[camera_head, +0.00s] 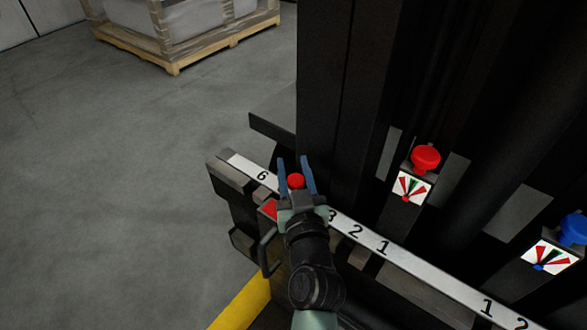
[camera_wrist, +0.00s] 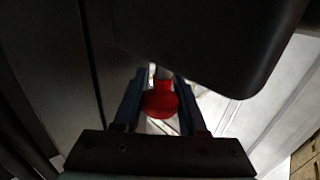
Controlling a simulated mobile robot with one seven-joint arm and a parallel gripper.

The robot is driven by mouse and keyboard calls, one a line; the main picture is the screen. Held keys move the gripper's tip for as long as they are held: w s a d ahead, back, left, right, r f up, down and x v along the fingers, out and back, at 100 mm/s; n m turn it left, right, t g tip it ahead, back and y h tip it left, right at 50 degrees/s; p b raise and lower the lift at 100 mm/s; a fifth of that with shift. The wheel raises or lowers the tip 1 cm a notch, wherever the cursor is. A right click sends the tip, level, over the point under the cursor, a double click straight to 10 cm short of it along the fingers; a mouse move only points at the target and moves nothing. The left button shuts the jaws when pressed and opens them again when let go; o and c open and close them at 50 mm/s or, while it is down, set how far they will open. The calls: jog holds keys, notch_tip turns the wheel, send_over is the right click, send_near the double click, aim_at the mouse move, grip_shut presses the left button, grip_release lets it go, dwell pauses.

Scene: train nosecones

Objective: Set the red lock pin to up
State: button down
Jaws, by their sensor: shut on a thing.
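The red lock pin (camera_head: 296,181) has a rounded red head and sits above the numbered strip, between the 6 and the 3. My gripper (camera_head: 294,168) is around it, with one blue finger on each side. In the wrist view the red head (camera_wrist: 160,102) lies between the two dark fingers of my gripper (camera_wrist: 161,80), and the fingers are closed on it. A narrower neck runs from the head away from the camera. The pin's lower end and its seat are hidden, so I cannot tell its up or down position.
A red knob (camera_head: 426,158) and a blue knob (camera_head: 573,228) with red-green dial labels stand right on the dark machine. The white numbered strip (camera_head: 400,258) runs along the front rail. A dark panel (camera_wrist: 215,40) overhangs close in the wrist view. Open floor (camera_head: 120,190) lies left.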

jog(key=shift+r, duration=0.3)
jog(key=shift+c, duration=2.3)
grip_release()
jog(key=shift+s+f, duration=0.1)
jog(key=s+d, duration=0.2)
jog(key=s, duration=1)
jog(key=shift+s, duration=0.3)
